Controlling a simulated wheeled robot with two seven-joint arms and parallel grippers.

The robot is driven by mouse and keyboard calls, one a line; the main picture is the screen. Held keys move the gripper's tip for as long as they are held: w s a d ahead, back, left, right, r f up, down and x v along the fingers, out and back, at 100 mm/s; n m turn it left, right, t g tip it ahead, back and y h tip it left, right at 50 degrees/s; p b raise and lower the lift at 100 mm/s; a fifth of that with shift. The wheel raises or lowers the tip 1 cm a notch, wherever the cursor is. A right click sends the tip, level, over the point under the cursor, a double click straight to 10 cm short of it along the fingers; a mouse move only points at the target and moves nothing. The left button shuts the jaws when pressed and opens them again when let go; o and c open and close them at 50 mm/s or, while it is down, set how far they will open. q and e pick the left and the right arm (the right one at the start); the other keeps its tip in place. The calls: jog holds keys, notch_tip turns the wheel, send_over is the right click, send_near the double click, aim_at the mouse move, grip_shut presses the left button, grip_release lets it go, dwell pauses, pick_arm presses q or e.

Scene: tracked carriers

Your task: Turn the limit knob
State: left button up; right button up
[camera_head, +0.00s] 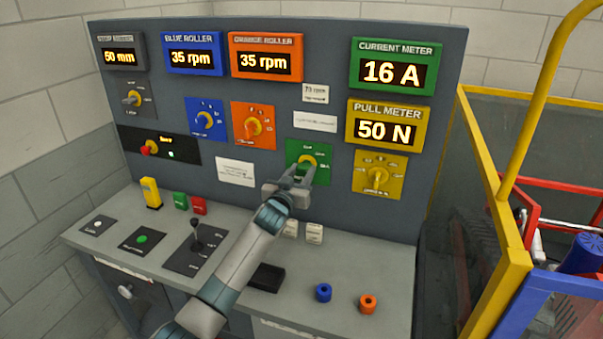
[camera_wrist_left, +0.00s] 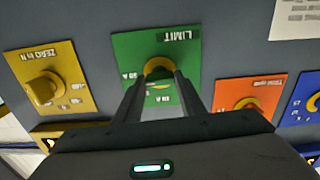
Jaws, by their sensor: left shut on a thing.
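The limit knob (camera_head: 307,160) is a yellow-orange knob on a green plate (camera_head: 293,150) on the upright panel, below the display meters. In the left wrist view the plate appears upside down, with the word LIMIT on it, and the knob (camera_wrist_left: 158,66) shows at the fingertips. My left gripper (camera_head: 302,173) reaches up from the front and is shut on the knob, with one finger on each side in the left wrist view (camera_wrist_left: 160,80). The fingers hide part of the knob and its scale. My right gripper is not in view.
The green current meter (camera_head: 354,86) reads 16 A and the yellow pull meter (camera_head: 351,138) reads 50 N. An orange knob plate (camera_head: 242,108) and a yellow knob plate (camera_head: 396,190) flank the limit plate. A joystick (camera_head: 195,226) stands on the desk. A yellow frame (camera_head: 490,200) is at right.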

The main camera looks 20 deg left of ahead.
pick_arm(q)
jog(key=n, duration=0.4)
jog(key=shift+n, duration=2.1)
jog(key=o, duration=1)
jog(key=shift+o, duration=0.2)
jog(key=shift+s, duration=0.1)
jog(key=s+b, duration=0.4)
jog(key=s, duration=1.3)
jog(key=shift+a, duration=0.35)
